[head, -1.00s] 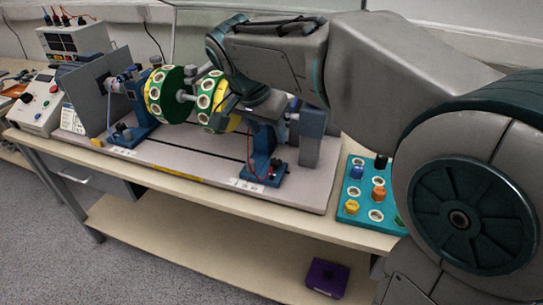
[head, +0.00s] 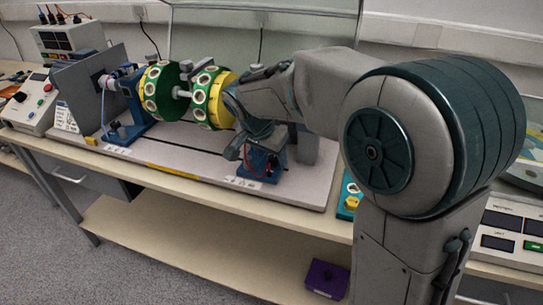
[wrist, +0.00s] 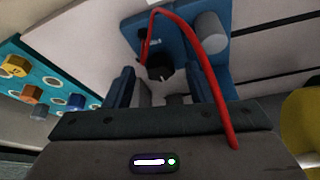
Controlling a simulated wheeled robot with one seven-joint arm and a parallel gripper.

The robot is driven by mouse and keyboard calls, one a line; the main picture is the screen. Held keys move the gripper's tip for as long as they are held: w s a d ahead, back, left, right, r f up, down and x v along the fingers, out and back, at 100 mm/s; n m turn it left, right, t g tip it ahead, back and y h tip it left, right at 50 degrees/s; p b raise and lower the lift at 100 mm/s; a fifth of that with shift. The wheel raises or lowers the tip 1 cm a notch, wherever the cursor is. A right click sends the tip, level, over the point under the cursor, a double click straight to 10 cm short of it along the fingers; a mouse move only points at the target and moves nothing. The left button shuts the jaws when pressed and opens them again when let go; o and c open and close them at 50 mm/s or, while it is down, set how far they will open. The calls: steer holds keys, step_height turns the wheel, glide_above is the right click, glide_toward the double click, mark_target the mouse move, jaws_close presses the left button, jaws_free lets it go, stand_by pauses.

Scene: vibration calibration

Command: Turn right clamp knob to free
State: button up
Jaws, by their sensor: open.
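The right clamp's blue base (head: 264,164) stands at the right end of the grey rig plate in the head view; my gripper covers its upper part. In the wrist view, a black knob (wrist: 160,67) sits on the blue clamp (wrist: 180,40). My gripper (wrist: 163,90) points at it with open fingers, one on each side of the knob. Contact cannot be told. In the head view the knob is hidden behind my gripper (head: 247,150).
A red cable (wrist: 205,70) arcs across the clamp close to the right finger. The green and yellow drums (head: 207,98) are left of my arm. A teal tray of coloured knobs (wrist: 45,75) lies beside the rig. A purple box (head: 326,278) rests on the lower shelf.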

steer(key=shift+f, duration=0.2)
steer(key=c, duration=1)
